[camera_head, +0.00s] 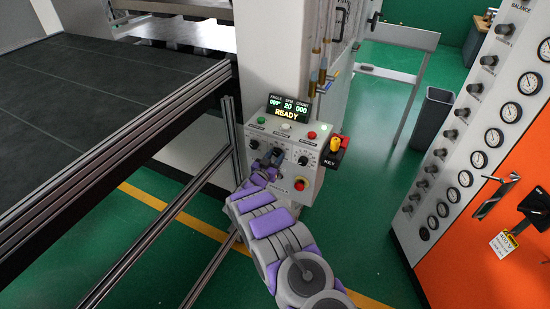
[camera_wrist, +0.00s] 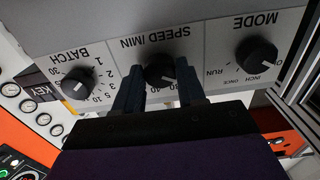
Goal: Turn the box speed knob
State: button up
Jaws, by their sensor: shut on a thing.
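The speed knob (camera_wrist: 159,69) is a black round knob under the SPEED /MIN label, upside down in the wrist view. My gripper (camera_wrist: 160,84) is shut on it, one dark finger on each side; the fingers cover part of its scale. In the head view my gripper (camera_head: 273,157) is at the front of the grey control box (camera_head: 318,176) and mostly hides the speed knob. The box's display (camera_head: 288,107) reads READY, with 20 under SPM.
The mode knob (camera_wrist: 256,57) and batch knob (camera_wrist: 78,83) flank the speed knob. A red button (camera_head: 300,184) and a yellow-red key switch (camera_head: 335,146) are close by. Metal rails (camera_head: 228,135) stand left of the box. Green floor is open to the right.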

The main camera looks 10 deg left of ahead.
jog(key=shift+a, duration=0.1)
jog(key=m+p, duration=0.1)
jog(key=m, duration=0.2)
jog(key=shift+m, duration=0.4)
jog(key=m+p, duration=0.1)
jog(key=m, duration=0.3)
jog(key=shift+m, duration=0.3)
jog(key=m+p, duration=0.1)
jog(key=m, duration=0.3)
jog(key=shift+p, duration=0.35)
jog(key=shift+f+m+p, duration=0.1)
jog(key=shift+m+p, duration=0.6)
jog(key=shift+m, duration=0.9)
jog(key=o, duration=1.1)
jog(key=shift+c, duration=0.2)
jog(key=p+v, duration=0.2)
jog(key=v, duration=1.5)
jog(key=shift+s, duration=0.15)
